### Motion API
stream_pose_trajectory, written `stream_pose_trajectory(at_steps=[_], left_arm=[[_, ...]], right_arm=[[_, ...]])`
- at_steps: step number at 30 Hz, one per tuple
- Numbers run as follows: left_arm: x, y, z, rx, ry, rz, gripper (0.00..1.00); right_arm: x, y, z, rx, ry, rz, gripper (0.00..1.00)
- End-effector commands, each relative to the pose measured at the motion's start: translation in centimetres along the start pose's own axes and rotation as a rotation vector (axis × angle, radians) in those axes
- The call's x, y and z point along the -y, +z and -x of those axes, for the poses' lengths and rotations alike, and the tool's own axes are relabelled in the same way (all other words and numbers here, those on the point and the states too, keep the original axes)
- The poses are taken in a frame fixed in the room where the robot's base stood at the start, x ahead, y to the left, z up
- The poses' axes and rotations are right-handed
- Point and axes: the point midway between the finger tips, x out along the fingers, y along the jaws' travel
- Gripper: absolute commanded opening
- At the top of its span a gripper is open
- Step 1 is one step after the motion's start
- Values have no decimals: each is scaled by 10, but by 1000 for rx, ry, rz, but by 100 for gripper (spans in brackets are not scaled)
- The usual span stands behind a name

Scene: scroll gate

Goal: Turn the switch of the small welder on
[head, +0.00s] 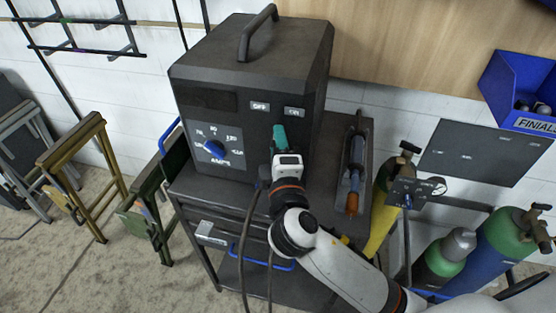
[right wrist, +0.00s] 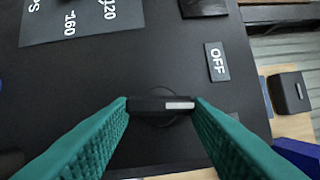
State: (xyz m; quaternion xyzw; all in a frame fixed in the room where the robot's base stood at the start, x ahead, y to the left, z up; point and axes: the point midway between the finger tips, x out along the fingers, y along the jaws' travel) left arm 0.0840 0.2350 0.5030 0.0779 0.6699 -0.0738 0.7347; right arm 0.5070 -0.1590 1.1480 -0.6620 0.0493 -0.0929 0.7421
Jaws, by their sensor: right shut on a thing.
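The small welder (head: 215,90) is a dark box with a top handle, standing on a cart. Its front has an OFF label (head: 260,106) and an ON label (head: 294,112); the OFF label (right wrist: 216,62) also shows in the right wrist view. My right gripper (head: 279,141) is at the front face below these labels, hiding the switch in the head view. In the right wrist view its green fingers are shut on the black switch (right wrist: 150,104), one at each end. The switch's white mark lies toward the right finger, not straight at OFF. The left gripper is out of view.
A blue amps dial (head: 215,148) is left of the switch. A torch (head: 355,170) lies in a holder on the cart (head: 320,200) at right. Gas cylinders (head: 445,255) stand farther right. A blue bin (head: 520,90) hangs on the wall.

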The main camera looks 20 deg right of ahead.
Motion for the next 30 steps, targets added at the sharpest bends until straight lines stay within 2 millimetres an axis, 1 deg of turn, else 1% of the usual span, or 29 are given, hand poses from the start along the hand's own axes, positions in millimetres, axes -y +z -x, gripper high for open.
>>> stream_pose_trajectory(at_steps=[1,3,9,15,21,30], left_arm=[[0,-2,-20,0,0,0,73],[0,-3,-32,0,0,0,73],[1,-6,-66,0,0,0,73],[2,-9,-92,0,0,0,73],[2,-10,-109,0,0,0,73],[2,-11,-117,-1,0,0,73]], right_arm=[[-12,-1,1,-1,-14,-46,21],[-13,-1,1,-2,-38,-107,21],[-14,0,1,-2,-106,-271,21],[-14,1,0,-1,-159,-399,21],[-13,2,0,-1,-195,-486,21],[-10,3,-1,-1,-216,-538,21]])
